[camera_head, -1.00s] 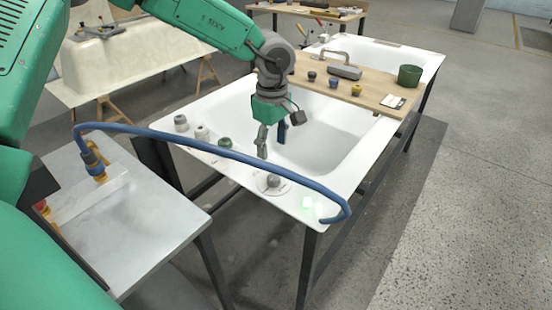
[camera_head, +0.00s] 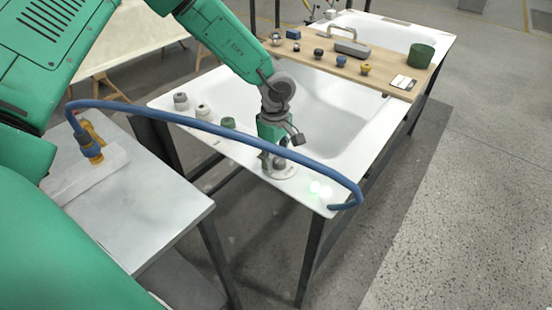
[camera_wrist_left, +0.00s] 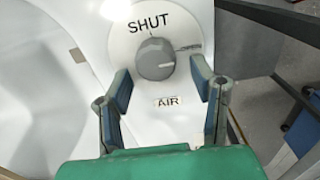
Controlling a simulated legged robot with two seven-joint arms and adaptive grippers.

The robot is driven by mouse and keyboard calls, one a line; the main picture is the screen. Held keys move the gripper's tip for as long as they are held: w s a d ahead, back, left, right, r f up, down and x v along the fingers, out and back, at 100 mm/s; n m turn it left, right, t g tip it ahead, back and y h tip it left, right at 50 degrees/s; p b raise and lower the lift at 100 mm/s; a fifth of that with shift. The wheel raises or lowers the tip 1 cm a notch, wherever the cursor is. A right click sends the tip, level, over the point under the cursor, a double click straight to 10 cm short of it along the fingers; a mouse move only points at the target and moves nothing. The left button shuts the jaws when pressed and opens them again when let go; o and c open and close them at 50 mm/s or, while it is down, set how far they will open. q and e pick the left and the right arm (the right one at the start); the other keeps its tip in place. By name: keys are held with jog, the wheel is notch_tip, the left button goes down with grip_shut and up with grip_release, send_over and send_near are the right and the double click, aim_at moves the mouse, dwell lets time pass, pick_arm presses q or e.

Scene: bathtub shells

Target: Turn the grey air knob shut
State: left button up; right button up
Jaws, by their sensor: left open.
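The grey air knob (camera_wrist_left: 155,58) sits on a round white plate in the left wrist view. "SHUT" is printed above it, "AIR" below it, and a small word, likely "OPEN", stands at its right. A pale mark on the knob appears to face right, toward that word. My left gripper (camera_wrist_left: 163,80) is open, with its blue-padded fingers on either side and the knob just ahead, between their tips. I cannot tell any contact. In the head view the left gripper (camera_head: 272,158) is down at the knob's plate (camera_head: 282,172) on the tub's near rim. The right gripper is not in view.
A blue hose (camera_head: 215,131) arcs across in front of the gripper, from a fitting on the grey side table (camera_head: 120,220) to the tub rim's corner. A wooden board (camera_head: 325,62) with several items spans the white tub.

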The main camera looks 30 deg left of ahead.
pick_arm(q)
jog(key=shift+d+f, duration=0.1)
jog(key=shift+f, duration=0.2)
jog(key=shift+w+d, duration=0.1)
jog(key=shift+d, duration=0.15)
jog(key=shift+d+r, duration=0.25)
jog(key=shift+d, duration=0.7)
jog(key=shift+c, duration=1.3)
jog(key=c, duration=0.7)
jog(key=shift+a, duration=0.2)
jog(key=shift+c, duration=0.9)
jog(key=shift+a+f, duration=0.1)
jog(key=shift+a, duration=0.55)
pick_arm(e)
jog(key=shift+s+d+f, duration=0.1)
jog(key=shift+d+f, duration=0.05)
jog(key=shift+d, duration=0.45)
